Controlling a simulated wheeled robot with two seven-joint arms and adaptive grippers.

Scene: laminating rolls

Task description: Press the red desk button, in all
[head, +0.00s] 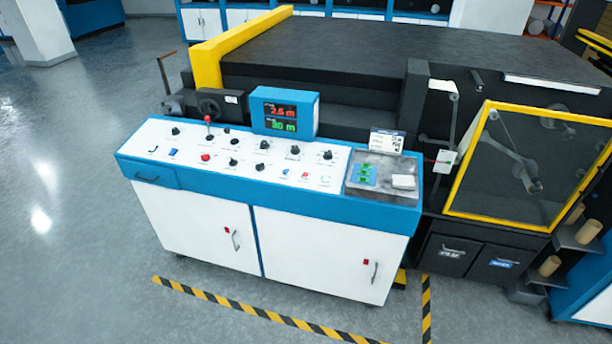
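A white control desk (140,143) with blue edges stands in the middle of the head view. A red round button (205,157) sits on its sloped top, left of the middle. A lever with a red knob (208,119) stands behind it, and a small red control (304,174) is further right. Several black knobs (264,145) are spread over the panel. Neither of my grippers is in view, and nothing touches the button.
A display (284,111) reading 2.6 m and 8.0 m stands at the desk's back edge. A grey tray (372,190) is at its right end. A large dark machine (400,50) with a yellow-framed door (450,165) stands behind and right. The floor (70,220) at left is clear.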

